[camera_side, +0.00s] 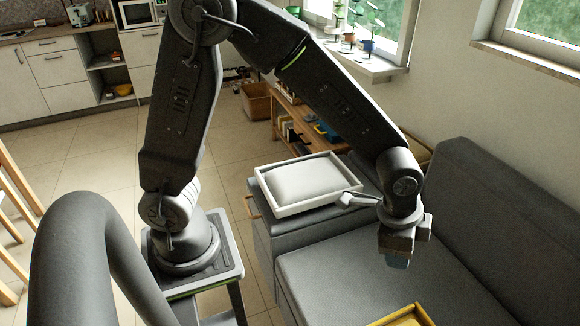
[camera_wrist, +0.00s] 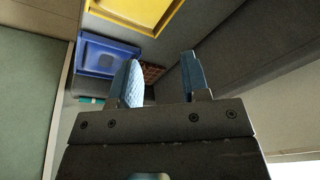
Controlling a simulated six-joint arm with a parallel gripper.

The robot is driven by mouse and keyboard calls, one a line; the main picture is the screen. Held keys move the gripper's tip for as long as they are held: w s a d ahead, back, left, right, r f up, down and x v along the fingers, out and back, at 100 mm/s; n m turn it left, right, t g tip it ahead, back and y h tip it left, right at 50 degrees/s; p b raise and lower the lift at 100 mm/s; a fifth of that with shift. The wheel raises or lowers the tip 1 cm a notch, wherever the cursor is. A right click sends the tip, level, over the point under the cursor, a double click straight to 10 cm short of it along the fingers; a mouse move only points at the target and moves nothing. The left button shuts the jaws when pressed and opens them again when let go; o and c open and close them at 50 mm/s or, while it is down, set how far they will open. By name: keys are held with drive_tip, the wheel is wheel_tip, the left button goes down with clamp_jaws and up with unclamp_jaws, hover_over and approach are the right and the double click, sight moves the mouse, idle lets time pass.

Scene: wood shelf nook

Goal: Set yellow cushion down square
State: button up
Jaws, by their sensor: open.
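A yellow tray-like frame (camera_side: 424,312) lies on the grey sofa seat, cut off by the bottom edge of the side view. It also shows at the top of the wrist view (camera_wrist: 166,17), cut off there too. A paler surface lies inside its rim, but I cannot tell whether that is the yellow cushion. My gripper (camera_side: 395,262) hangs over the sofa seat, above and behind the yellow frame in the side view. In the wrist view its blue fingers (camera_wrist: 160,62) are apart with nothing between them.
A white tray (camera_side: 285,209) with a pale cushion (camera_side: 303,180) stands on the grey block left of my gripper. The sofa backrest (camera_side: 480,200) rises on the right. A blue bin (camera_wrist: 108,57) shows in the wrist view. Bare sofa seat (camera_side: 335,285) lies left of my gripper.

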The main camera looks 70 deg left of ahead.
drive_tip(key=s+a+r+n+t+y, duration=0.1)
drive_tip(key=s+a+r+n+t, duration=0.2)
drive_tip(key=s+a+r+n, duration=0.6)
drive_tip(key=s+a+r, duration=0.5)
drive_tip(key=s, duration=0.1)
drive_tip(key=shift+a+r, duration=0.25)
drive_tip(key=shift+a, duration=0.15)
idle(0.4)
